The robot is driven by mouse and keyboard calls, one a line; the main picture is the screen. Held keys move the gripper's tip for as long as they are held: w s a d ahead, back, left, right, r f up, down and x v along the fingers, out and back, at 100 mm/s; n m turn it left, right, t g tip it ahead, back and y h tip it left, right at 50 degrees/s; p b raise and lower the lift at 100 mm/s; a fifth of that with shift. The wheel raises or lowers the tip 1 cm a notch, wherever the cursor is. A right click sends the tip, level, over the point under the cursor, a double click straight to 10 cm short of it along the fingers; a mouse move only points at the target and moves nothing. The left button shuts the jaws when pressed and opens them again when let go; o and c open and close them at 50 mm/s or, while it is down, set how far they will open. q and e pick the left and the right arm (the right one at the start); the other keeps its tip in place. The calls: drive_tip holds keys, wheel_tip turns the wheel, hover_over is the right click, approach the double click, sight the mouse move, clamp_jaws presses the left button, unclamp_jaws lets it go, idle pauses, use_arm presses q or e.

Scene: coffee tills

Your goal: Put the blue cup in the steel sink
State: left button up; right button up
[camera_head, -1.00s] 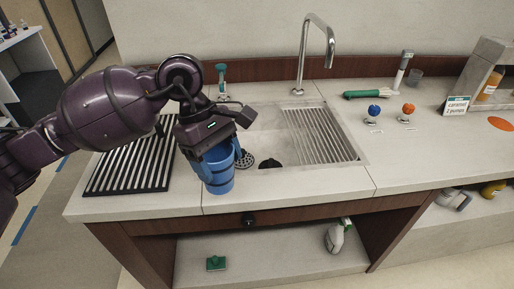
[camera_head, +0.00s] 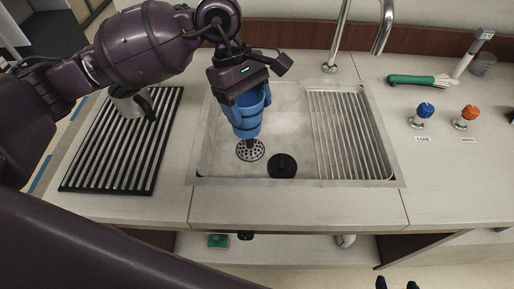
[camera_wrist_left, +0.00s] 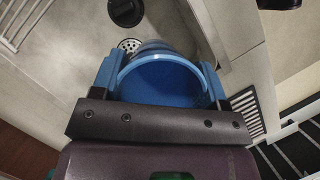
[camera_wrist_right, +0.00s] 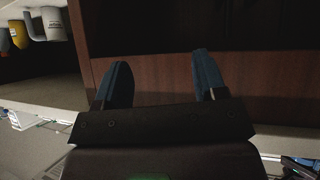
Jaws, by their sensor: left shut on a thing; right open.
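The blue cup (camera_head: 247,121) is upright in my left gripper (camera_head: 246,97), over the left part of the steel sink (camera_head: 212,158) in the head view. The cup's open rim also shows in the left wrist view (camera_wrist_left: 160,82), between the two blue fingers of my left gripper (camera_wrist_left: 160,85). Whether the cup's base touches the sink floor I cannot tell. My right gripper (camera_wrist_right: 160,85) is open and empty, facing the wood front of the counter; its fingertips (camera_head: 396,284) just show at the bottom of the head view.
A round drain strainer (camera_head: 250,150) and a black disc (camera_head: 282,166) lie in the sink. A ribbed drainer (camera_head: 345,135) fills its right side. A black rack (camera_head: 100,165) with a metal pitcher (camera_head: 128,105) stands left. The faucet (camera_head: 342,35) rises behind.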

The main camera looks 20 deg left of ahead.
use_arm(q)
wheel_tip(320, 180, down, 17)
drive_tip(key=shift+r+b, duration=0.1)
drive_tip(key=shift+b, duration=1)
drive_tip(key=shift+f, duration=0.55)
drive_tip(key=o, duration=0.9)
drive_tip(key=shift+o, duration=0.3)
